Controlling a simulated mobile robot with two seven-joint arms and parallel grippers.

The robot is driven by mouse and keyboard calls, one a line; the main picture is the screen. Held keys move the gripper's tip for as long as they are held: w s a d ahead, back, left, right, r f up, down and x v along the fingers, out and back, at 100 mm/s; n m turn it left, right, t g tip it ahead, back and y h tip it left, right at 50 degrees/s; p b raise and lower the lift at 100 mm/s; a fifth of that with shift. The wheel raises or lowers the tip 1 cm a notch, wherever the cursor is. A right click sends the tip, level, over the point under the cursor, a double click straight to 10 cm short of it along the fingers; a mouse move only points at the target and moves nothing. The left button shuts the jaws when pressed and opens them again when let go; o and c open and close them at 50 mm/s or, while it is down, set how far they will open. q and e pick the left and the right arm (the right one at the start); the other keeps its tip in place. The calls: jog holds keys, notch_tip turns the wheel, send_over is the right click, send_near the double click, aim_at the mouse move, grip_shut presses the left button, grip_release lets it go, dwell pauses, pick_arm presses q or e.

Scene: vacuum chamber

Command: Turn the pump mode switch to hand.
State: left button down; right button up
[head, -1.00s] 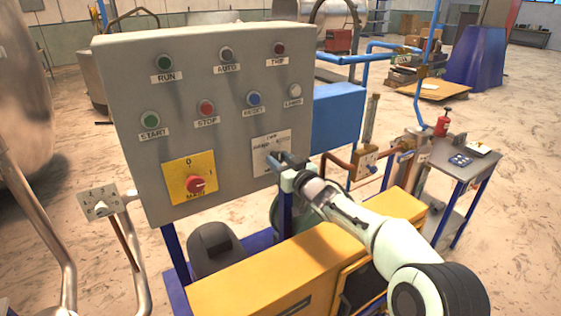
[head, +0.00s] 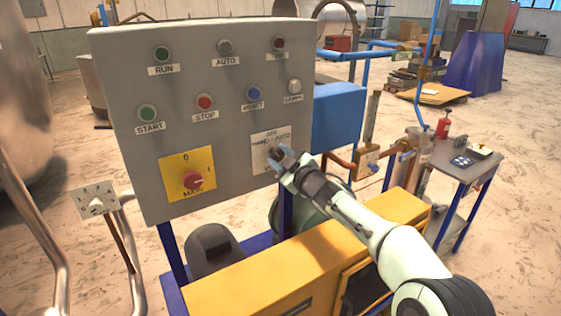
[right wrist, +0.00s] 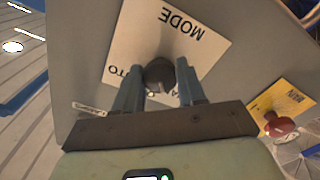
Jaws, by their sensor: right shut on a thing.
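The pump mode switch is a dark round knob (right wrist: 159,74) on a white label plate (head: 266,139), low on the right of the grey control panel (head: 215,75). The plate reads HAND and AUTO in the head view, and MODE, upside down, in the right wrist view. My right gripper (head: 279,157) is at the plate, shut on the knob, with one finger on each side of it in the right wrist view (right wrist: 160,82). The fingers hide part of the plate, and I cannot tell where the knob points. My left gripper is not in view.
A red main switch (head: 192,181) on a yellow plate (head: 174,165) sits to the left. Lamps and buttons fill the panel above. A blue box (head: 340,115) adjoins the panel's right side. A yellow cabinet (head: 262,270) stands below my right arm.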

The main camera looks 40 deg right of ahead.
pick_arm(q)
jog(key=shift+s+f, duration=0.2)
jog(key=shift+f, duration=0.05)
pick_arm(e)
jog(key=shift+n, duration=0.9)
jog(key=o, duration=1.1)
jog(key=shift+c, duration=0.2)
pick_arm(q)
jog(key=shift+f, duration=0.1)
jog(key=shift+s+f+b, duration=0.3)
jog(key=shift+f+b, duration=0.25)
jog(key=shift+b, duration=0.05)
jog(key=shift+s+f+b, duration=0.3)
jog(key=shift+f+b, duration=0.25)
jog(key=shift+b, duration=0.05)
pick_arm(e)
jog(key=s+a, duration=0.1)
jog(key=s, duration=1.2)
jog(key=shift+s+a, duration=0.2)
jog(key=shift+a, duration=0.05)
